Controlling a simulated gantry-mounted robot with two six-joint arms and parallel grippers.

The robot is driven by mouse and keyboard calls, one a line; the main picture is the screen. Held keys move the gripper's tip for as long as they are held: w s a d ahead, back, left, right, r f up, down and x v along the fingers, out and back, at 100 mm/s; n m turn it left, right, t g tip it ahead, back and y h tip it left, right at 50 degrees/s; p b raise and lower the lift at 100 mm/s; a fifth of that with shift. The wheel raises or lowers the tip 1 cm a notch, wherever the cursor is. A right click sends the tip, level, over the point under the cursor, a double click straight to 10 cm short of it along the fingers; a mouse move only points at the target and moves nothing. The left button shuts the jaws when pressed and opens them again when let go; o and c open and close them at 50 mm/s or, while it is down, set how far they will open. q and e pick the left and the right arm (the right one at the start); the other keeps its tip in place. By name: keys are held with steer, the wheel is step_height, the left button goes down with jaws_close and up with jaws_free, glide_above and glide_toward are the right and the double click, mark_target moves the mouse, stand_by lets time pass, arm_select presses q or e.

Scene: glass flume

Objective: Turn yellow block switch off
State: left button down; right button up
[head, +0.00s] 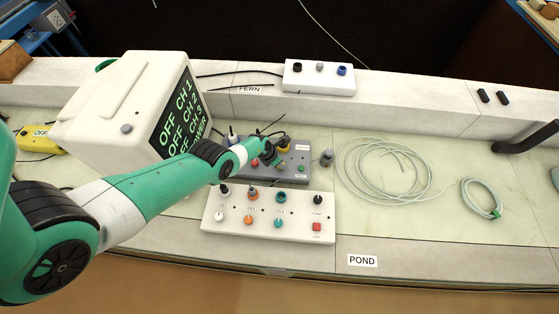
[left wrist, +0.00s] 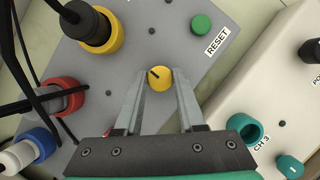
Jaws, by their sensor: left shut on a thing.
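The yellow switch knob (left wrist: 160,75) sits on a grey box (left wrist: 140,35), which the head view also shows (head: 294,159). The knob has a dark mark pointing to the upper left in the left wrist view. My left gripper (left wrist: 160,84) is shut on the knob, one finger on each side. In the head view my left gripper (head: 268,155) reaches over the grey box, and the arm hides part of it. A monitor (head: 118,90) at the left reads OFF beside CH 1, CH 2 and CH 3. My right gripper is not in view.
Cables run to a yellow socket (left wrist: 97,32), a red socket (left wrist: 64,96) and a blue socket (left wrist: 42,141) beside the knob. A green RESET button (left wrist: 201,25) is close by. A white control box (head: 268,232) stands in front. Coiled tubing (head: 385,172) lies to the right.

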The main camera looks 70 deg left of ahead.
arm_select(q)
steer(key=shift+n, duration=0.4)
steer(key=c, duration=0.5)
jaws_free()
steer(key=shift+r, duration=0.1)
steer(key=p+v, duration=1.1)
steer(key=p, duration=0.4)
steer(key=shift+s+d+r, duration=0.2)
steer(key=shift+s, duration=0.05)
